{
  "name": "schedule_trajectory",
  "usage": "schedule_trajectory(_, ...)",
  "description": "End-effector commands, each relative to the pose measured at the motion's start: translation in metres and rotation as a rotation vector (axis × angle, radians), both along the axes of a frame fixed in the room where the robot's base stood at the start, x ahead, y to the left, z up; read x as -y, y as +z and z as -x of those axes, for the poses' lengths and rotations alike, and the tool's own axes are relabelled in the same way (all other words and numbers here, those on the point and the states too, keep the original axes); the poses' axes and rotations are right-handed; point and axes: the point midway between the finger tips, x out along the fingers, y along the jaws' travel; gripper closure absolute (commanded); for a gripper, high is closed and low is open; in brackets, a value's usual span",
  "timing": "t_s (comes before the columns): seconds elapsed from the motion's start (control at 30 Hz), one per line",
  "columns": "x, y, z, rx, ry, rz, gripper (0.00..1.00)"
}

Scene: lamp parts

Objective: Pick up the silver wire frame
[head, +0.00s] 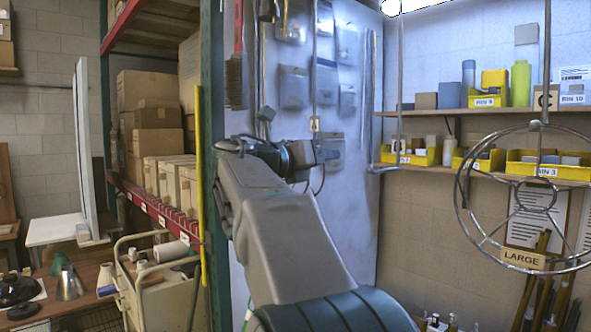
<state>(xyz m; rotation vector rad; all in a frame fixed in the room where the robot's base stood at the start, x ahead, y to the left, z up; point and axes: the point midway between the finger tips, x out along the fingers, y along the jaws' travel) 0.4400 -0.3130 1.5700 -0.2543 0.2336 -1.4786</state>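The silver wire frame (537,126) is at the right of the head view, in front of the wall shelves. It has round wire rings with spokes and a small hub at its top, and a thin rod runs upward from it. My arm rises from the bottom middle and bends at the centre, well to the left of the frame. The far end of my arm (300,154) is small and turned away against the grey metal panel. My gripper's fingers cannot be made out there, and no contact with the wire frame shows.
Wall shelves hold yellow bins (549,165) and bottles behind the frame. A green rack post (212,110) and boxes (152,100) stand at left. A cream cart (160,290) and a table with lamp shades (68,283) are lower left. Thin rods (399,90) hang near the centre right.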

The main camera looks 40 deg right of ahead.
Motion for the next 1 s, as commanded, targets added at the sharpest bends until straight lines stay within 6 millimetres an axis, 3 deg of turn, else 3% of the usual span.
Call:
schedule_trajectory(0.07,0.0,0.0,0.0,0.0,0.0,0.0,0.73)
schedule_trajectory(0.17,0.0,0.0,0.0,0.0,0.0,0.0,1.0)
schedule_trajectory(0.57,-0.001,0.001,0.0,0.001,0.0,0.001,1.0)
schedule_trajectory(0.83,0.0,0.017,0.0,0.005,-0.001,0.0,1.0)
schedule_trajectory(1.0,-0.036,0.013,0.001,0.002,0.006,0.0,1.0)
